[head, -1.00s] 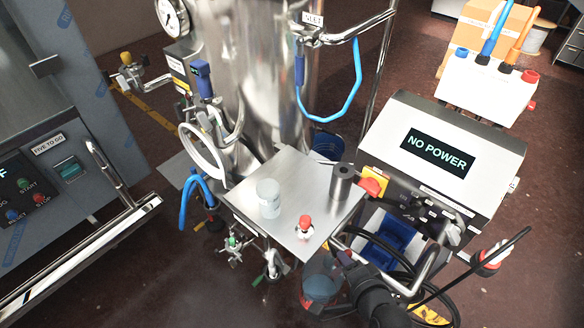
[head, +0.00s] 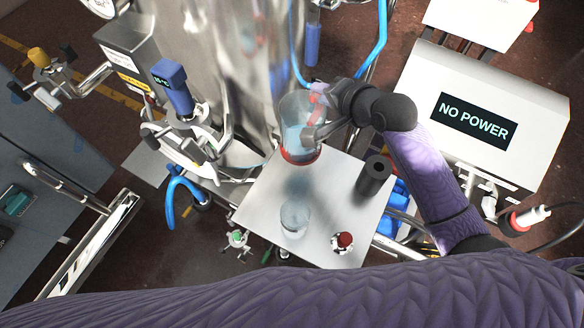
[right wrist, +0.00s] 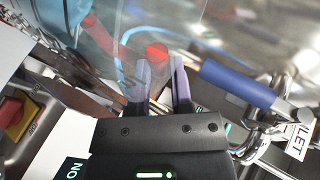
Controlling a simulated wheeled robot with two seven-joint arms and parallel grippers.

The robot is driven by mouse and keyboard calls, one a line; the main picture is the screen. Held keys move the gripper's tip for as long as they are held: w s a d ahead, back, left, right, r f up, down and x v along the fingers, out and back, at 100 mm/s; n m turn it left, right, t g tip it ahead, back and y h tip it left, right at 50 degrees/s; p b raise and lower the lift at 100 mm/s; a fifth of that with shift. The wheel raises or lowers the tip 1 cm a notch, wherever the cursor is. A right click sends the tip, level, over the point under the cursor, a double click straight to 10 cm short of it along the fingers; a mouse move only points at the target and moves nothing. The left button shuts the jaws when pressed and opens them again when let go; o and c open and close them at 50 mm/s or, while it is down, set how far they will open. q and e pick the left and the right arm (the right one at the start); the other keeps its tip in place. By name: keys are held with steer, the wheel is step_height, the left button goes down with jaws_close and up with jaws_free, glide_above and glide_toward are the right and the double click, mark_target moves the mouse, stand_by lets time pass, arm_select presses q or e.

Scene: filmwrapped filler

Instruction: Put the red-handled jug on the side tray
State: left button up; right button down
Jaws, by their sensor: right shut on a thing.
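The clear jug (head: 296,128) with red parts is upright over the back edge of the metal side tray (head: 262,200). A dark shadow lies on the tray in front of it; I cannot tell whether its base touches the tray. My right gripper (head: 318,112) is shut on the jug's red handle at its right side. In the right wrist view, the fingers (right wrist: 160,85) are close to the red handle (right wrist: 157,52), with the jug's clear wall (right wrist: 95,40) to the left. My left gripper is out of view.
On the tray stand a clear beaker (head: 294,218), a dark grey cylinder (head: 374,176) and a small red-capped item (head: 343,241). A steel vessel (head: 200,60) with valves and a blue hose rises behind. The box reading NO POWER (head: 480,120) is at right.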

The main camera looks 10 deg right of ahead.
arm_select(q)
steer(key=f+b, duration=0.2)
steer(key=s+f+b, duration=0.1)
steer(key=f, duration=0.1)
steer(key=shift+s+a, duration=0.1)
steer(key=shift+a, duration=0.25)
arm_select(e)
step_height(320, 180, down, 10)
steer(key=shift+f, duration=0.2)
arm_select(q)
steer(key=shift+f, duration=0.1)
arm_select(e)
steer(key=shift+f, duration=0.1)
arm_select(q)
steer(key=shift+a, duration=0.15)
arm_select(e)
steer(key=c, duration=0.5)
jaws_free()
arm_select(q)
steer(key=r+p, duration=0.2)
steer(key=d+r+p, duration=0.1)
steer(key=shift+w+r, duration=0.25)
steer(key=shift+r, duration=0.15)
arm_select(e)
steer(key=v, duration=1.2)
